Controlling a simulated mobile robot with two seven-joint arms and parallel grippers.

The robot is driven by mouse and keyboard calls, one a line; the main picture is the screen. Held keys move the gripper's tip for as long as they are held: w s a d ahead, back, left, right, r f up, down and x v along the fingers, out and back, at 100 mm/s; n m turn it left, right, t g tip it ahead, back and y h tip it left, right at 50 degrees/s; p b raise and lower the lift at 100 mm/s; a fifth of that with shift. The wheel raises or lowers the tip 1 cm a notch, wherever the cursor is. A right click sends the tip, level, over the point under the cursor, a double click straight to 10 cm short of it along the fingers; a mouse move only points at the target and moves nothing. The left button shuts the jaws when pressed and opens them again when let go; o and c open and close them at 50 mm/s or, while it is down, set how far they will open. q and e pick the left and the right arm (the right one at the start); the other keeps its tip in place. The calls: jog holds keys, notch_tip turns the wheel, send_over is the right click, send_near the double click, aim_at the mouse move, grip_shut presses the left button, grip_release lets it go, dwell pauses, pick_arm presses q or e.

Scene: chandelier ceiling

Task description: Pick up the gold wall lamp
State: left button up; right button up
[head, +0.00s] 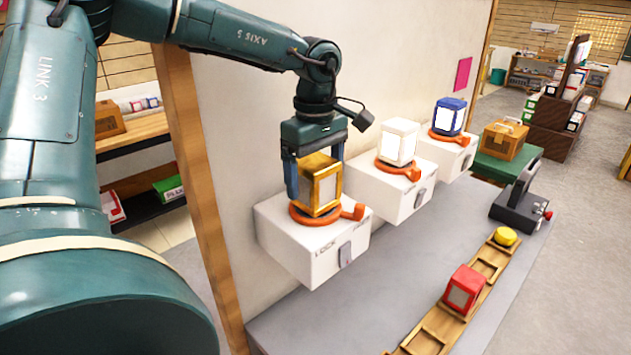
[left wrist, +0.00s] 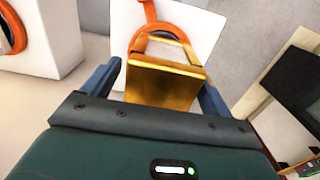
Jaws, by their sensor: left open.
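The gold wall lamp (head: 320,186) is a boxy lantern with pale panels. It stands upright on an orange ring with a handle (head: 352,212), on top of the nearest white box (head: 305,250). My left gripper (head: 314,180) is above it, pointing down, with its blue fingers on either side of the lamp. The jaws are open. In the left wrist view the gold lamp (left wrist: 165,82) lies between the two fingers, with the orange ring behind it. Whether the fingers touch the lamp I cannot tell. My right gripper does not show.
A white lamp (head: 398,142) and a blue lamp (head: 448,116) stand on similar white boxes farther along the wall. A red lamp (head: 465,289) and a yellow knob-like object (head: 506,237) sit on a wooden rack (head: 436,330). A wooden case (head: 503,140) stands on a green platform. The grey counter (head: 395,265) between is clear.

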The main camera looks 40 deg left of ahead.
pick_arm(q)
jog(key=c, duration=1.2)
jog(key=shift+r, duration=0.1)
